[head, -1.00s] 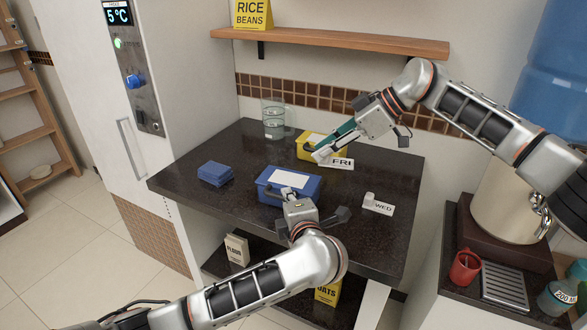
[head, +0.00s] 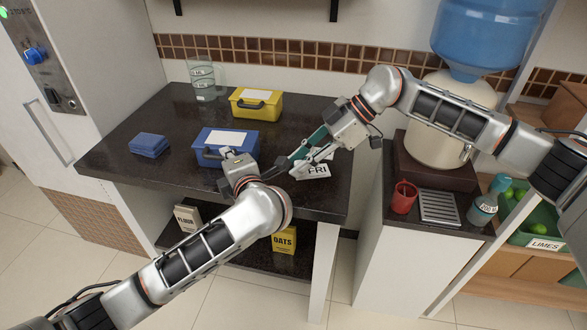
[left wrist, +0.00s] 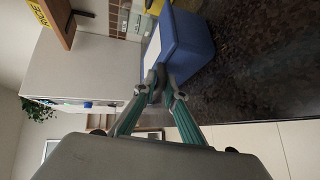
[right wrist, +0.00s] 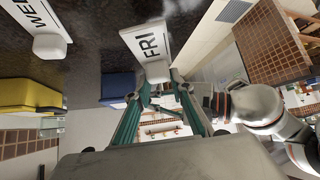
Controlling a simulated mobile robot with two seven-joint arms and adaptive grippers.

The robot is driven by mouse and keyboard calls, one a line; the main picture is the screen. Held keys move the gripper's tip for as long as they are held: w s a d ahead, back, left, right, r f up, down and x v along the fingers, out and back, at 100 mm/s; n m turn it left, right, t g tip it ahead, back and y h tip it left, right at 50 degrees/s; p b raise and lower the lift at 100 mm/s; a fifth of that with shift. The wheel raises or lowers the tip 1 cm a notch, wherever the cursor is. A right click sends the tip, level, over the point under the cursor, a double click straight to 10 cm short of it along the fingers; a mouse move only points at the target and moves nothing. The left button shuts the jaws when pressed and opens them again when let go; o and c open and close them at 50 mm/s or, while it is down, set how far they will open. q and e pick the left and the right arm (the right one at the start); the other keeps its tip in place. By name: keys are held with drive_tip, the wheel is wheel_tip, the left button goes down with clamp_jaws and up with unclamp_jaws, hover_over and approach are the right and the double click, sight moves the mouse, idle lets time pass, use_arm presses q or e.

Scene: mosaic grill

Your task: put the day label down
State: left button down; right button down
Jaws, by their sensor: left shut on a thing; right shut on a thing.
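The FRI day label (head: 318,171), a white card with a small pale grip block, is in my right gripper (head: 298,166). In the right wrist view the FRI label (right wrist: 150,42) stands out beyond the shut fingertips (right wrist: 158,82). It is over the right part of the dark counter; I cannot tell whether it touches the surface. The WED label (right wrist: 36,16) lies beside it, mostly hidden in the head view. My left gripper (head: 230,158) is shut at the handle side of the blue box (head: 212,138); its fingertips meet at the box (left wrist: 185,48) in the left wrist view.
A yellow box (head: 256,104) stands behind the blue one. A side stand with a red mug (head: 403,198) is at the right. The counter's left front is clear.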

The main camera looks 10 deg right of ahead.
use_arm(q)
drive_tip(key=shift+f, duration=0.1)
use_arm(e)
drive_tip(key=shift+f, duration=2.1)
drive_tip(key=shift+f, duration=0.2)
drive_tip(key=c, duration=1.8)
unclamp_jaws()
drive_tip(key=shift+o, duration=0.2)
drive_tip(key=shift+r, duration=0.25)
drive_tip(key=v, duration=1.2)
